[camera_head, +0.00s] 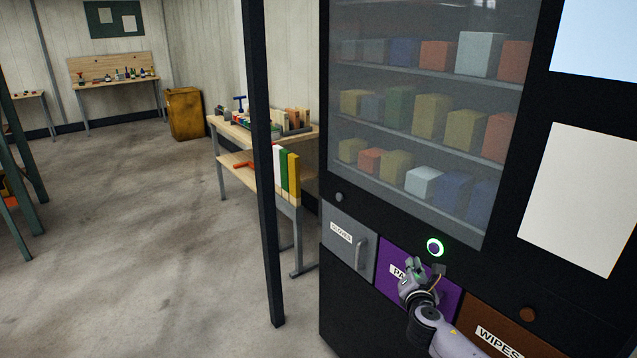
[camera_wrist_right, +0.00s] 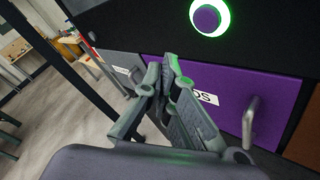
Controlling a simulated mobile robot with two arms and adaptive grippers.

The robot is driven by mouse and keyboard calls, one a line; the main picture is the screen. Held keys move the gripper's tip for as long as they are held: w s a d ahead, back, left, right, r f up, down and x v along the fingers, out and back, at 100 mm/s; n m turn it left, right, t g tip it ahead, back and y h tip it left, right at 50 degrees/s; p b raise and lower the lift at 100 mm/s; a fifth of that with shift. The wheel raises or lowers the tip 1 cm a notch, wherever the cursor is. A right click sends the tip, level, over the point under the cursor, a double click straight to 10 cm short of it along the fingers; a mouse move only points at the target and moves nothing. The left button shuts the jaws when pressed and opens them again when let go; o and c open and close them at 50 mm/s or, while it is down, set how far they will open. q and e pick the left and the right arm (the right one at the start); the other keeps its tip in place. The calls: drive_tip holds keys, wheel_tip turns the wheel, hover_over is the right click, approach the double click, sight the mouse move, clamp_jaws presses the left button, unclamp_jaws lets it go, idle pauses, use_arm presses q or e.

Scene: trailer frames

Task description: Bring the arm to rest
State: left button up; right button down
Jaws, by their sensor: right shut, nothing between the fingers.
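My right gripper (camera_head: 412,274) is in front of the purple drawer (camera_head: 451,295) of a black vending cabinet, at the lower right of the head view. Its fingers are together with nothing between them. The right wrist view shows the shut fingers (camera_wrist_right: 166,82) in front of the same purple drawer (camera_wrist_right: 228,85), whose label is partly hidden. A round button with a glowing green-white ring (camera_head: 435,247) is just above the gripper; it also shows at the top of the wrist view (camera_wrist_right: 209,17). My left gripper is not in view.
A grey drawer labelled GLOVES (camera_head: 347,239) and a brown drawer labelled WIPES (camera_head: 500,335) flank the purple one. Coloured boxes stand behind the cabinet's glass (camera_head: 420,120). A dark post (camera_head: 262,160) and a workbench (camera_head: 240,135) are to the left. Open floor (camera_head: 140,240) lies farther left.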

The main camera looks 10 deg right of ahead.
drive_tip(key=s+a+f+m+g+y, duration=0.1)
drive_tip(key=s+f+m+g, duration=0.2)
drive_tip(key=s+f, duration=0.65)
drive_tip(key=s+a+f+m+g+y, duration=0.1)
drive_tip(key=s+a+f+m+g, duration=0.2)
drive_tip(key=f, duration=1.1)
drive_tip(key=s+f+m+g+y, duration=0.15)
drive_tip(key=s+f+m, duration=0.25)
drive_tip(key=s+f, duration=0.6)
drive_tip(key=s+a+f+m+g+y, duration=0.1)
drive_tip(key=s+a+f+m, duration=0.3)
drive_tip(key=s, duration=0.8)
drive_tip(key=s+a+f+m+g, duration=0.3)
drive_tip(key=s+f, duration=0.6)
drive_tip(key=s, duration=0.4)
drive_tip(key=s+a+f+m+g+y, duration=0.1)
drive_tip(key=s+a+f+m, duration=0.3)
drive_tip(key=s, duration=0.8)
wheel_tip(320, 180, down, 3)
drive_tip(key=shift+s+a+r+m+g+y, duration=0.2)
drive_tip(key=shift+s+a+m+g+y, duration=0.15)
drive_tip(key=shift+a+g, duration=0.7)
drive_tip(key=shift+a, duration=0.15)
